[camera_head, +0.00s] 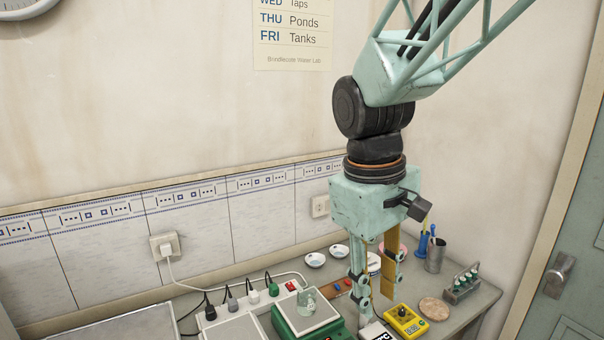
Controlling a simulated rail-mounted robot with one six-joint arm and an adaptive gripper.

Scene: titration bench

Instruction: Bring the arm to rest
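My gripper (376,300) hangs from the pale green arm at the right of the view and points down over the bench (466,318). Its two fingers are apart, with a gap between them and nothing seen held there. An orange-brown pad shows on the right finger. The fingertips are close to the yellow device (405,320) and a white item at the lower edge; I cannot tell whether they touch anything.
A green balance (290,322) bearing a small glass beaker (308,303) stands left of the gripper. A round cork mat (434,309), a vial rack (463,286) and a metal cup (435,257) are to the right. White dishes (315,260) sit behind. The wall has plugged cables (166,246).

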